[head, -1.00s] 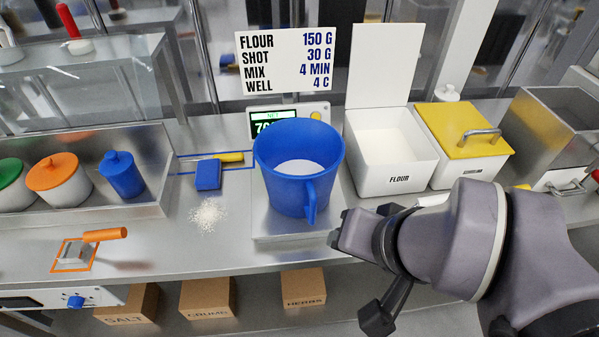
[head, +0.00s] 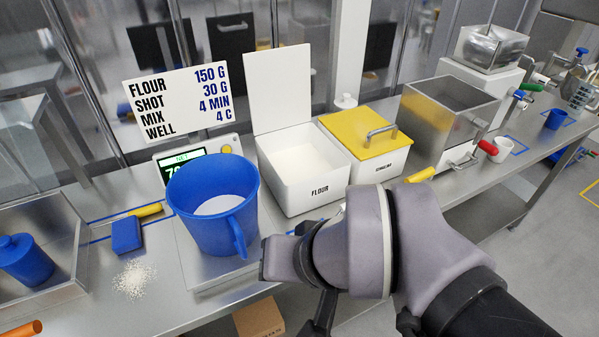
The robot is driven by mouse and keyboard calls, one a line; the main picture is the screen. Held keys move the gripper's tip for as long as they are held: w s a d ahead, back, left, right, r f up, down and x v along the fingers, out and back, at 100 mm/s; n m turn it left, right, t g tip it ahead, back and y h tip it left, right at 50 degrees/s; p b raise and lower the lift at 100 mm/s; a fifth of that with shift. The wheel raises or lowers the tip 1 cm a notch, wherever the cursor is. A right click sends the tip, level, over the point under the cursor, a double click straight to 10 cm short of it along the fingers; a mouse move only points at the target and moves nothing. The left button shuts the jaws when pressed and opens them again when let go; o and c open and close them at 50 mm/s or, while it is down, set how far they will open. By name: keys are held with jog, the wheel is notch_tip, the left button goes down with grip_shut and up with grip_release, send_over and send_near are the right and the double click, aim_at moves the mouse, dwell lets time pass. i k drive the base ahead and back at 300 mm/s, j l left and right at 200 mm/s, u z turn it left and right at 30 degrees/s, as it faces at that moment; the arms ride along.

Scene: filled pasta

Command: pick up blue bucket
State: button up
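A large blue bucket-like jug (head: 213,222) with a handle stands upright on the metal scale (head: 205,270), with white powder inside. Its handle faces my arm. My gripper (head: 292,290) is just right of the handle and nearer the camera; its fingers look spread, with nothing seen between them. Whether a finger touches the handle cannot be told. A much smaller blue cup (head: 556,119) stands far right on the counter.
A white flour bin (head: 302,190) with raised lid and a yellow-lidded box (head: 372,145) stand behind my arm. A blue sponge (head: 127,234) and spilled powder (head: 134,279) lie left of the scale. A steel box (head: 450,115) stands right.

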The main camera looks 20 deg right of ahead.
aim_at(215, 196)
jog(key=l+u, duration=0.65)
jog(key=u, duration=0.2)
jog(key=l+u, duration=0.4)
jog(key=k+j, duration=0.05)
jog(key=j, duration=0.05)
